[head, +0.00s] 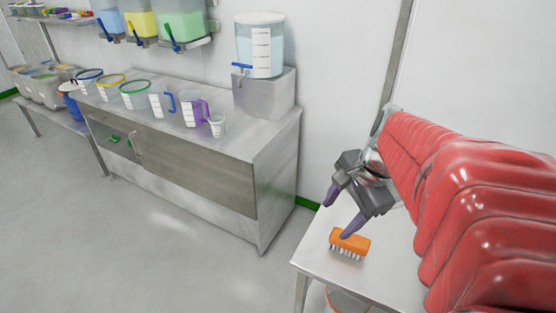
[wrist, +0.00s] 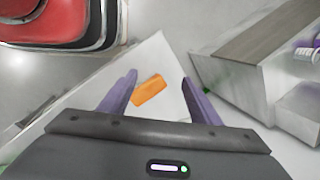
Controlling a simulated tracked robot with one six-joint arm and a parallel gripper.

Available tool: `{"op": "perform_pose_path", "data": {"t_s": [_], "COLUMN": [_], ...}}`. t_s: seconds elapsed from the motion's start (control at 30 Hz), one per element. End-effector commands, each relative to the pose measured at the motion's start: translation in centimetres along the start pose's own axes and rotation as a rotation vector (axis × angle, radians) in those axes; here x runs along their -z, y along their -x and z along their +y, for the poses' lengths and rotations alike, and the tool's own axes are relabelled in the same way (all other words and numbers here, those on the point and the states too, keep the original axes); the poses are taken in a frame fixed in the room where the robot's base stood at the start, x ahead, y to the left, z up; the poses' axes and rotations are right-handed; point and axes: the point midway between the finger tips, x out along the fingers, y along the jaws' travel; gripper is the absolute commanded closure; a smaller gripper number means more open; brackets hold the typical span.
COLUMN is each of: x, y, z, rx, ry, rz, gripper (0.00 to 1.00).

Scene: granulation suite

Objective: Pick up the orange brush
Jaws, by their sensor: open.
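The orange brush (head: 349,243) lies bristles down on a small metal table (head: 318,250) at the lower right of the head view. In the wrist view the brush (wrist: 148,89) shows its orange back, between the two purple fingers and nearer the left one. My gripper (head: 345,211) is open and empty, with its fingers pointing down toward the brush. In the head view one fingertip overlaps the brush's top edge; I cannot tell whether it touches. The wrist view also shows my gripper (wrist: 158,80) with its fingers wide apart.
A steel cabinet (head: 180,166) with jugs and a measuring cup (head: 217,125) stands to the left. A water dispenser (head: 260,46) sits on a block at its back. A bucket (head: 345,300) is partly visible beneath the small table. Grey floor lies open at the left.

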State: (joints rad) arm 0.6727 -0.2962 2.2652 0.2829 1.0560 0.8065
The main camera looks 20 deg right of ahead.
Motion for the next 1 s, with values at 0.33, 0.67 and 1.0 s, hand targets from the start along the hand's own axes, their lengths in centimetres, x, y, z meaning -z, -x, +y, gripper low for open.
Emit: {"op": "perform_pose_path", "data": {"t_s": [0.33, 0.67, 1.0], "x": [8.6, 11.2, 11.1], "y": [-0.7, -0.7, -1.2], "z": [1.8, 2.7, 2.6], "rx": [-0.01, -0.009, -0.009], "ry": [-0.679, -0.899, -0.895], "rz": [-0.105, -0.145, -0.144], "gripper": [0.43, 0.43, 0.43]}}
